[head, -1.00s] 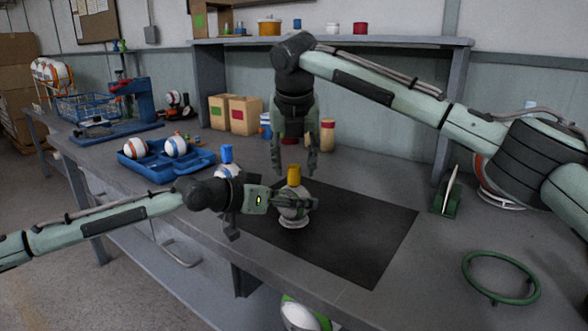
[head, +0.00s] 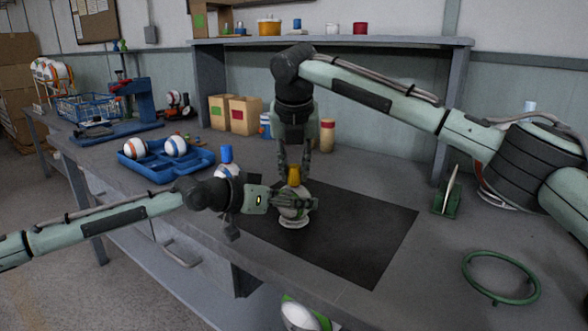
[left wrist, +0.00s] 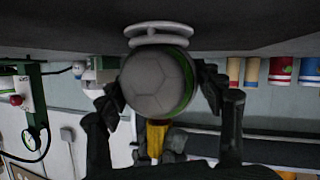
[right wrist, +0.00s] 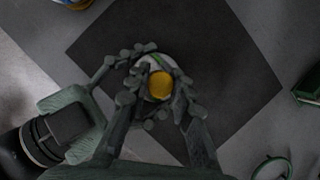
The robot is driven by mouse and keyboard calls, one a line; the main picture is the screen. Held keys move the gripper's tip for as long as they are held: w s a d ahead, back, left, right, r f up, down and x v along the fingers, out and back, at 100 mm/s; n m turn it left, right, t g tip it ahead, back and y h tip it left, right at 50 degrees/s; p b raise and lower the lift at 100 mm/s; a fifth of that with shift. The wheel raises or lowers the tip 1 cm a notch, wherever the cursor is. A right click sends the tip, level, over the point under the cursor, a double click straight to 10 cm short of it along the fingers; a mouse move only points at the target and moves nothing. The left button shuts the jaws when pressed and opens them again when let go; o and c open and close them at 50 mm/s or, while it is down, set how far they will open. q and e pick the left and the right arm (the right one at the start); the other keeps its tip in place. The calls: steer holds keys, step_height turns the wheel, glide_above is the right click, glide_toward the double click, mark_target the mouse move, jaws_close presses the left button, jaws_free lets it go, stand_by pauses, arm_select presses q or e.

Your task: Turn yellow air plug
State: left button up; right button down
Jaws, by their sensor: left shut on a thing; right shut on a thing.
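The yellow air plug (head: 293,175) stands upright on top of a white ball (head: 292,208), which rests on a small white ring stand (head: 294,222) on the black mat. My left gripper (head: 288,203) is shut around the sides of the ball, and the left wrist view shows its fingers on both sides of the ball (left wrist: 157,82). My right gripper (head: 294,170) points straight down and is shut on the yellow plug from above. In the right wrist view the plug (right wrist: 160,86) lies between its fingertips. The plug's far side is partly hidden by the fingers.
A second ball with a blue plug (head: 226,158) stands behind my left gripper. A blue tray (head: 160,168) with balls lies to the left. A green ring (head: 500,278) stands at the right. The black mat (head: 365,240) is clear to the right of the ball.

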steer(key=m+h, duration=0.1)
steer(key=m, duration=0.1)
steer(key=shift+a+m, duration=0.1)
steer(key=shift+m, duration=0.3)
steer(key=m, duration=0.2)
steer(key=m+h, duration=0.1)
steer(key=m, duration=0.1)
steer(key=shift+m+g+h, duration=0.3)
steer(key=shift+g, duration=0.1)
steer(key=m, duration=0.2)
steer(key=m+g+h, duration=0.1)
steer(key=m, duration=0.3)
steer(key=shift+w+r+g+h, duration=0.1)
steer(key=shift+r+g+h, duration=0.2)
steer(key=shift+g, duration=0.1)
steer(key=shift+f+m, duration=0.1)
steer(key=shift+m, duration=0.3)
steer(key=c, duration=1.3)
jaws_free()
steer(key=shift+f, duration=0.1)
